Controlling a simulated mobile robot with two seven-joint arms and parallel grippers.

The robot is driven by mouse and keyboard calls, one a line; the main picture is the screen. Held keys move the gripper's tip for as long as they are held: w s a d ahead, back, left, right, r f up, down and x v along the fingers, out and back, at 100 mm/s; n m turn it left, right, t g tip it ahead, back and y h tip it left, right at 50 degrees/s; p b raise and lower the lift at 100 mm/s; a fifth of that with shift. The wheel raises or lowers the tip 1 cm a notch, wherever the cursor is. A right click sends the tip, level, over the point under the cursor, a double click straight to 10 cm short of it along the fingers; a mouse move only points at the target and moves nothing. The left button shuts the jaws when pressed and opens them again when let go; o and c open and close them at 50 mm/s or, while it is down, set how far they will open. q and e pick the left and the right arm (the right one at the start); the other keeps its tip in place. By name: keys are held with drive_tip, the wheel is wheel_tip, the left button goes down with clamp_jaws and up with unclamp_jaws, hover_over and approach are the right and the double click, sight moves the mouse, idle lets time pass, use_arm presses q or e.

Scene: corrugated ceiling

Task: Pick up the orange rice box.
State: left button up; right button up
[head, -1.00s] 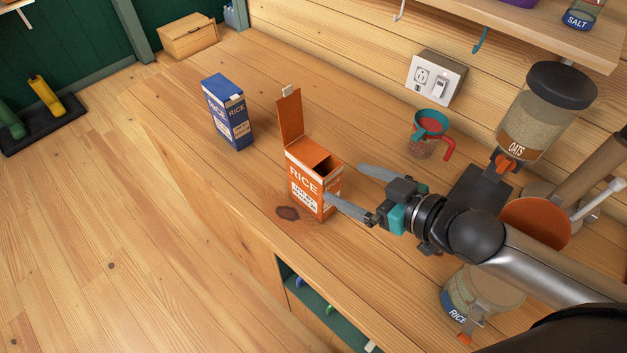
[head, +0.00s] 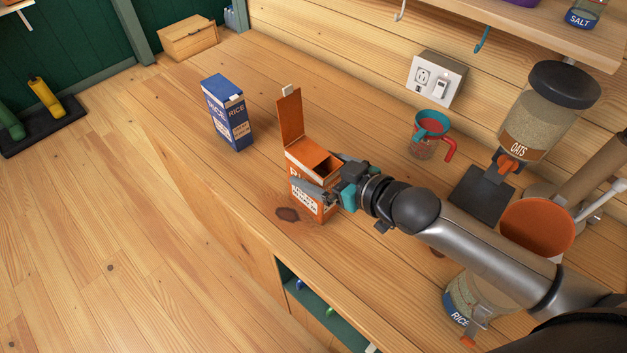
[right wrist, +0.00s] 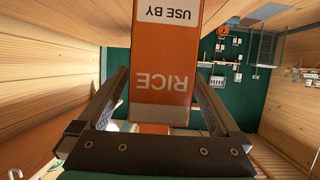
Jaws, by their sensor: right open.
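The orange rice box (head: 309,163) stands upright on the wooden counter with its top flap open and raised. My right gripper (head: 322,178) is open around the box, with one finger across its front face and the other behind it, partly hidden. In the right wrist view the orange box (right wrist: 163,60) shows upside down between the two spread fingers (right wrist: 165,105). A gap shows on each side of the box there. My left gripper is not in view.
A blue rice box (head: 227,112) stands to the left on the counter (head: 190,125). A measuring cup (head: 430,135), an oats dispenser (head: 545,110) and a rice jar (head: 470,300) are to the right. The counter's front edge drops to the floor.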

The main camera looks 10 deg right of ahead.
drive_tip(key=shift+x, duration=0.8)
clamp_jaws()
idle(0.4)
